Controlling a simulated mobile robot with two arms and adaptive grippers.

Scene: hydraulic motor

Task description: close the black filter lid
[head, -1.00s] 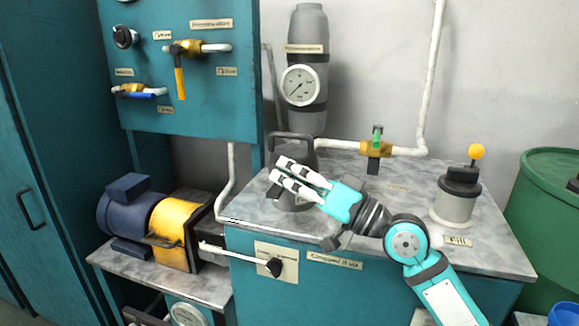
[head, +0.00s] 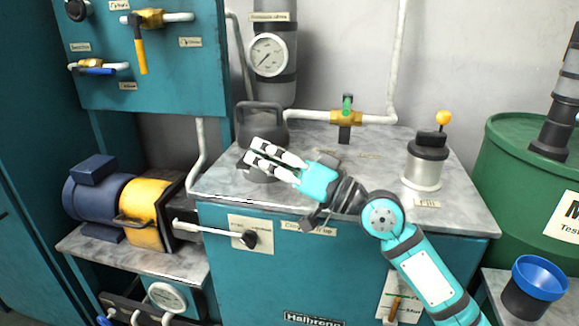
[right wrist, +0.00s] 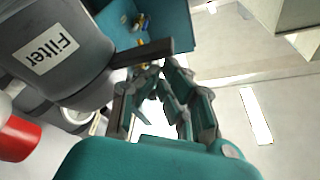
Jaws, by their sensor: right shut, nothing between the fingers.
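A dark grey filter pot with a black lid and loop handle (head: 262,106) stands on the marbled counter near its back left. My right gripper (head: 250,151) is shut and empty, in front of the pot in the head view and below its handle. It hides the pot's middle, so I cannot tell how far the lid is open or whether the fingers touch it. In the right wrist view, a grey body labelled "Filter" (right wrist: 48,50) is at left, with a dark bar (right wrist: 145,52) beside my fingers. My left gripper is not in view.
A pressure gauge (head: 268,55) on a grey cylinder is behind the pot. A yellow-knobbed grey cylinder (head: 424,170) stands at the counter's right. A green drum (head: 510,190) and a blue funnel (head: 540,276) are further right.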

